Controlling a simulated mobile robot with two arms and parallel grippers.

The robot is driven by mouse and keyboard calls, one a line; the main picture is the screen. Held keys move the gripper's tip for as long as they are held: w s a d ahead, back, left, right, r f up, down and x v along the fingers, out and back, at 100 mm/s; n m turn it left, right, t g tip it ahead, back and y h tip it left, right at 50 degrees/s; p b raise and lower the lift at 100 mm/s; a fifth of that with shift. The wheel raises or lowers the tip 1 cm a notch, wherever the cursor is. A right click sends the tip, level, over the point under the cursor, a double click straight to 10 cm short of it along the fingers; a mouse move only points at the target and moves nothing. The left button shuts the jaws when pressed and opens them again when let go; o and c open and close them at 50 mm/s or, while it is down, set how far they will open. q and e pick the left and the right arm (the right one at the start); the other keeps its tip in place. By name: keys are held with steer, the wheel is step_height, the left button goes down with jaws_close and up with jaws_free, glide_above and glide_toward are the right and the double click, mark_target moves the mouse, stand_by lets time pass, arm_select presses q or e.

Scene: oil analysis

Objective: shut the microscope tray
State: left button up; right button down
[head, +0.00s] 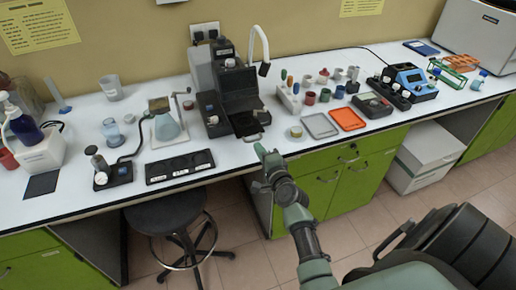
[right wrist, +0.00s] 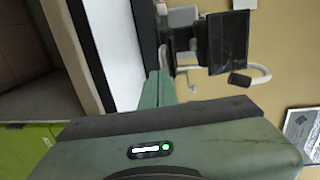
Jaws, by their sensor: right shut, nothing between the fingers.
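The black and grey microscope (head: 208,82) stands at the back of the white bench. Its dark tray (head: 246,124) sticks out at the front, toward the bench's front edge, with a small handle at its near end. My right gripper (head: 261,149) is shut and empty, just in front of the tray and a little below it in the picture, apparently apart from it. In the right wrist view the green fingers (right wrist: 158,88) are together, and a dark panel (right wrist: 228,42) of the machine shows beyond them. My left gripper is out of view.
Right of the tray are a small round jar (head: 296,132), a grey dish (head: 320,125) and an orange dish (head: 348,118). Left are a flask on a stand (head: 167,127) and a black strip (head: 180,166). A stool (head: 172,213) stands below the bench edge.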

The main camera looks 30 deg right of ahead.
mark_target(248, 127)
steer(key=shift+w+d+r, duration=0.1)
steer(key=shift+w+d, duration=0.05)
steer(key=shift+w, duration=0.4)
steer(key=shift+w, duration=0.25)
steer(key=b+x, duration=0.1)
steer(key=x, duration=0.2)
steer(key=r+b+x, duration=0.1)
steer(key=x, duration=0.3)
steer(key=b+x, duration=0.1)
steer(key=x, duration=0.2)
steer(key=shift+w+d, duration=0.2)
steer(key=shift+w, duration=0.15)
steer(key=shift+r, duration=0.45)
